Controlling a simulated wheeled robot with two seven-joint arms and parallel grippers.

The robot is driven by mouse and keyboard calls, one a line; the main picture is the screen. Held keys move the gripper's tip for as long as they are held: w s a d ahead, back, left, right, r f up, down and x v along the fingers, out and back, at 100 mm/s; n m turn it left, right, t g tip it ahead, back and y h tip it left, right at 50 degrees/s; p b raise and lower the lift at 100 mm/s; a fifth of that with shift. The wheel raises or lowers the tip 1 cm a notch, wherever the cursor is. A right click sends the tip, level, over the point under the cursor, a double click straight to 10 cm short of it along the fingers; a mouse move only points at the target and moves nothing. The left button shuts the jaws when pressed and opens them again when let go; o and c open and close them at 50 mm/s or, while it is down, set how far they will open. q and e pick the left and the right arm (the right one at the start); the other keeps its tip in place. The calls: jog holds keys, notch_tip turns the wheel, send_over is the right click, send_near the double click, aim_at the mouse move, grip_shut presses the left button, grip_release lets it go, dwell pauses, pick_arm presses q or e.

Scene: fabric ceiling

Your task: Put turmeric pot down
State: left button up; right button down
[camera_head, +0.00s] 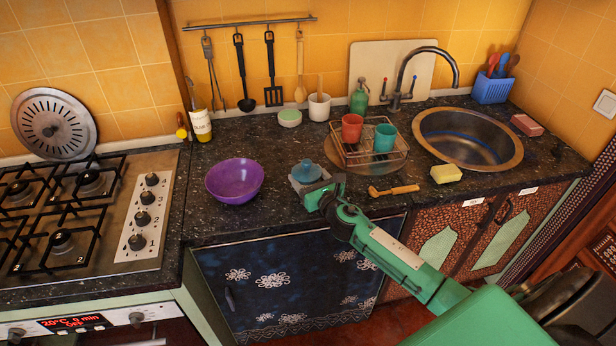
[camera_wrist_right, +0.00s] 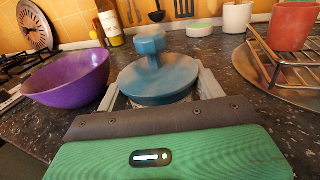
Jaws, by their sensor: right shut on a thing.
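The turmeric pot, a blue lidded pot with a knob (camera_head: 306,171), is at the front of the dark counter, just right of the purple bowl. In the right wrist view its round blue lid (camera_wrist_right: 158,78) faces the camera and the pot looks upright. My right gripper (camera_head: 307,181) is shut on the pot, with a pale grey finger on each side. The lower part of the pot is hidden by the fingers and wrist. I cannot tell whether its base touches the counter (camera_head: 270,222). My left gripper is not in view.
The purple bowl (camera_head: 234,180) is close on the left. A dish rack (camera_head: 372,160) with red and teal cups stands to the right. A wooden-handled utensil (camera_head: 394,190) and a yellow sponge (camera_head: 446,173) lie near the front edge. A gas stove (camera_head: 150,215) is at left.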

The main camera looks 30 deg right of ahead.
aim_at(308, 185)
jog(key=shift+f+b, duration=0.45)
jog(key=shift+f, duration=0.35)
jog(key=shift+f+b, duration=0.4)
jog(key=shift+f, duration=0.1)
jog(key=shift+s+f, duration=0.1)
jog(key=shift+f, duration=0.15)
